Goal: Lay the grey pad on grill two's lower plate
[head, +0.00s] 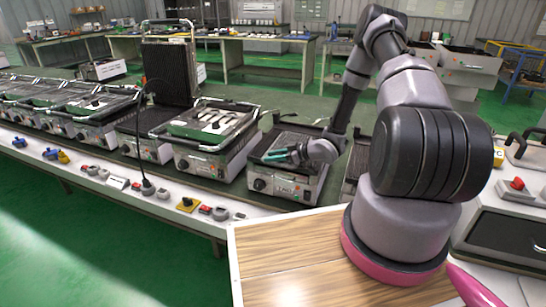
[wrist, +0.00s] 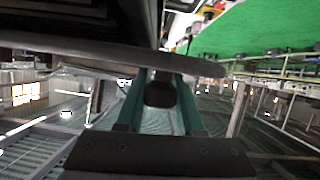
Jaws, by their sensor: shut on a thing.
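My gripper (head: 292,154), with teal fingers, is over the low front part of a grill (head: 285,183) near the middle of the head view. In the wrist view the gripper (wrist: 160,95) is shut on a thin, flat grey pad (wrist: 190,62), seen nearly edge-on and reaching out to both sides of the fingers. In the head view a grey surface (head: 288,139) shows behind the fingers; I cannot tell pad from plate there. I cannot tell whether the pad touches the grill. The grill's label is too small to read, so I cannot confirm its number.
A grill with several pale pieces on top (head: 214,124) stands close on the left. Behind it a tall ribbed lid (head: 170,72) stands upright. More grills (head: 85,104) line the bench to the left. Switches and a yellow block (head: 188,204) lie along the front edge.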

